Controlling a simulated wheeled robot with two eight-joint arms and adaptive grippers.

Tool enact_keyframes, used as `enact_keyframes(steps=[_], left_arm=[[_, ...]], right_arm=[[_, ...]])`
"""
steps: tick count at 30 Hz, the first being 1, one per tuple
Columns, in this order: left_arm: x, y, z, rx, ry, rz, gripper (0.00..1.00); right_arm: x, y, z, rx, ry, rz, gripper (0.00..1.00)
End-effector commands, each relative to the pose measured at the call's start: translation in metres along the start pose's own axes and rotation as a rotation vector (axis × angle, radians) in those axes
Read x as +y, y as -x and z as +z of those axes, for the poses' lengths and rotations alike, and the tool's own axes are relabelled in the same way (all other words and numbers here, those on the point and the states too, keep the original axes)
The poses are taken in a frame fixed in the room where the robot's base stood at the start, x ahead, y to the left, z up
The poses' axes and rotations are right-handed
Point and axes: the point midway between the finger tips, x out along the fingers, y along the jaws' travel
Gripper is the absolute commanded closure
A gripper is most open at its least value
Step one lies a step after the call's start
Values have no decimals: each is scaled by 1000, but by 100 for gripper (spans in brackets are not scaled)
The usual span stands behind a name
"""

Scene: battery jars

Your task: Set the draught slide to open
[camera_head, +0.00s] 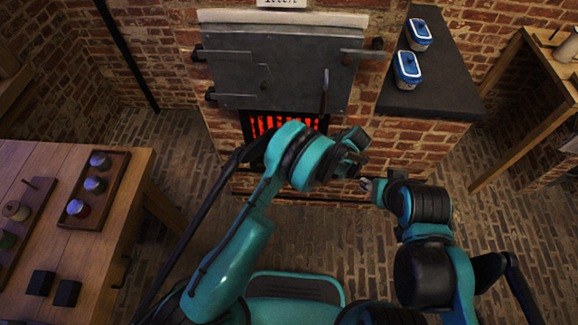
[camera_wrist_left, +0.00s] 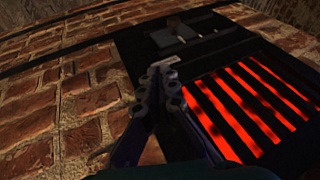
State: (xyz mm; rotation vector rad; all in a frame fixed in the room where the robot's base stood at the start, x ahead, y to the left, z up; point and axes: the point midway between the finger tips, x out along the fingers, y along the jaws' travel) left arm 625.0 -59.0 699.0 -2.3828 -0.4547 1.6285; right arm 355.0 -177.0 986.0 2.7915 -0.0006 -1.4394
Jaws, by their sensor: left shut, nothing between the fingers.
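My left gripper (camera_wrist_left: 163,72) is shut and empty in the left wrist view, in front of the dark metal front beside the glowing grate. In the head view my left gripper (camera_head: 352,158) is low in front of the firebox, right of the grate. A small grey plate with a stubby knob (camera_wrist_left: 180,29), which looks like the draught slide, sits on the dark front beyond the fingertips. The fingertips appear apart from it. In the head view I cannot make it out behind my left arm. My right gripper (camera_head: 367,185) is close below the left one; its jaw state is unclear.
The red grate (camera_head: 283,124) glows under the grey furnace door (camera_head: 280,70). Two blue-lidded jars (camera_head: 408,72) stand on the dark counter (camera_head: 440,95) at right. A wooden table (camera_head: 115,240) with a jar tray (camera_head: 112,185) is at left. Brick wall (camera_wrist_left: 60,105) flanks the grate.

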Motion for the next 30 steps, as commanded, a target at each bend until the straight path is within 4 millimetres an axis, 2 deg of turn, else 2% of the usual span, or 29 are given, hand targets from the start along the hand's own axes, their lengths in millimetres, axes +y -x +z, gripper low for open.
enact_keyframes(steps=[1,3,9,14,25,30], left_arm=[[14,-14,10,4,0,-13,100],[26,-28,20,7,5,-27,100],[37,-46,32,11,13,-47,100],[37,-67,33,10,14,-48,100],[33,-145,32,10,14,-47,100],[12,-159,34,11,14,-47,100]], right_arm=[[0,-2,2,0,0,0,60],[0,-3,2,0,0,0,60],[0,-5,4,0,0,0,60],[0,-12,9,0,0,0,60],[0,-36,26,0,0,0,60],[0,-44,32,0,0,0,60]])
